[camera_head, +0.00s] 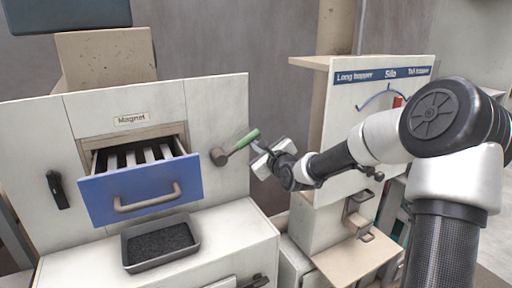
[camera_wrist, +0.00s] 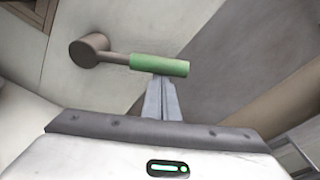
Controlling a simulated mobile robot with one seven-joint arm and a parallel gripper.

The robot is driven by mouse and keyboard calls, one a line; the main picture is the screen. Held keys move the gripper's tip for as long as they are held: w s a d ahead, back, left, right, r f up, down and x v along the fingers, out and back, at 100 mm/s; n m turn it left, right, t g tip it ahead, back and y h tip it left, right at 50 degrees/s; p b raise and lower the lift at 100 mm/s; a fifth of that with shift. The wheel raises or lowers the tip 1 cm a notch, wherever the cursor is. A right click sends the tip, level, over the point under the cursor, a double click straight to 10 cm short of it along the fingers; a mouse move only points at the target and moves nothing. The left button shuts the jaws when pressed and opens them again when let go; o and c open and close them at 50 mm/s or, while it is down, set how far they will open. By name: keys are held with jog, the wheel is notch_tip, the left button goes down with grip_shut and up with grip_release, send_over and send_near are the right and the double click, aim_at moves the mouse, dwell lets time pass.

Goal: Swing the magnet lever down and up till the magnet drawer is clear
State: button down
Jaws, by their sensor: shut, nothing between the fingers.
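The magnet lever (camera_head: 236,144) has a brown round hub on the white cabinet front and a green grip that slants up to the right. In the wrist view its green grip (camera_wrist: 159,65) lies across the tips of my gripper (camera_wrist: 161,78). My fingers are shut together with nothing between them, and their tips touch or nearly touch the grip; I cannot tell which. The magnet drawer (camera_head: 141,191) has a blue front and stands pulled out under the "Magnet" label. Pale bars with dark gaps between them show inside it.
A grey tray (camera_head: 160,243) with dark granules stands on the ledge below the drawer. A black handle (camera_head: 58,190) is on the cabinet's left. A panel (camera_head: 375,100) labelled for long hopper, silo and tall hopper stands at the right, behind my arm.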

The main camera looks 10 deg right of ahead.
aim_at(250, 137)
jog(key=r+n, duration=0.1)
jog(key=a+r+n, duration=0.1)
jog(key=r, duration=0.1)
jog(key=shift+s+a+n+b, duration=0.2)
jog(key=shift+a+n+b, duration=0.05)
jog(key=shift+n+b, duration=0.15)
jog(key=s+a+r+n+t+h+b, duration=0.1)
jog(key=s+a+r+n+b, duration=0.1)
jog(key=a+r+n+b, duration=0.2)
jog(key=shift+a+r+n, duration=0.25)
jog(key=shift+a+n, duration=0.55)
jog(key=shift+a, duration=0.05)
jog(key=shift+w, duration=0.1)
